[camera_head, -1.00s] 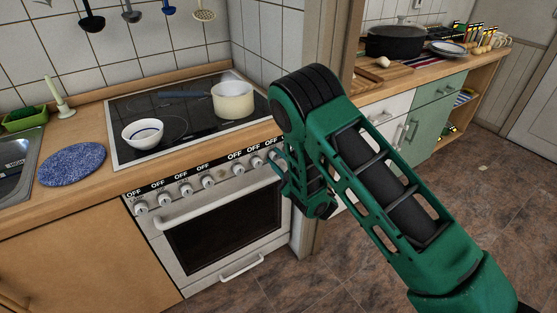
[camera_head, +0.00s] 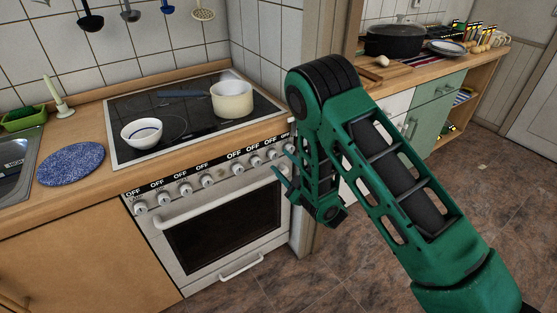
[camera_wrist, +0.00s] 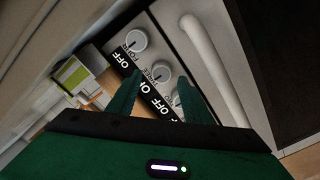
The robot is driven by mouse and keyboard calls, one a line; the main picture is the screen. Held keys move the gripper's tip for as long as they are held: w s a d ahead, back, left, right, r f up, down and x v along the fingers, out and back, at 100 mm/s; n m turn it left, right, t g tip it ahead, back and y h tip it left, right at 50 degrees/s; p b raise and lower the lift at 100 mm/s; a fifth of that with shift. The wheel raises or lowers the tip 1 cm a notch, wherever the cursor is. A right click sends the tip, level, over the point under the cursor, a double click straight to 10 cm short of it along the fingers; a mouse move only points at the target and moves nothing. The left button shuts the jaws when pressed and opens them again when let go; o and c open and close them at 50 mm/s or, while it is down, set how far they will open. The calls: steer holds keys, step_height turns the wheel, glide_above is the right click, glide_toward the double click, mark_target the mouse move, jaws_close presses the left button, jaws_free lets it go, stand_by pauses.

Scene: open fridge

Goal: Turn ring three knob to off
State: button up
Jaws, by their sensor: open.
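The stove's front panel carries a row of round grey knobs with OFF labels above them. In the wrist view, an upper knob (camera_wrist: 136,40), a middle knob (camera_wrist: 160,72) and a lower knob (camera_wrist: 180,98) show. My gripper (camera_head: 281,162) is at the right end of the panel in the head view, open and empty. In the wrist view its fingers are spread, with the middle knob between the fingertips in the picture and the lower knob partly hidden by the right finger.
The oven handle (camera_head: 218,197) runs below the knobs and also shows in the wrist view (camera_wrist: 212,68). A white bowl (camera_head: 142,133) and a cream pot (camera_head: 232,99) stand on the black hob (camera_head: 180,133). A wooden post stands right of the stove. Floor in front is clear.

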steer(key=v, duration=0.6)
steer(key=shift+s+d, duration=0.2)
steer(key=shift+d, duration=0.1)
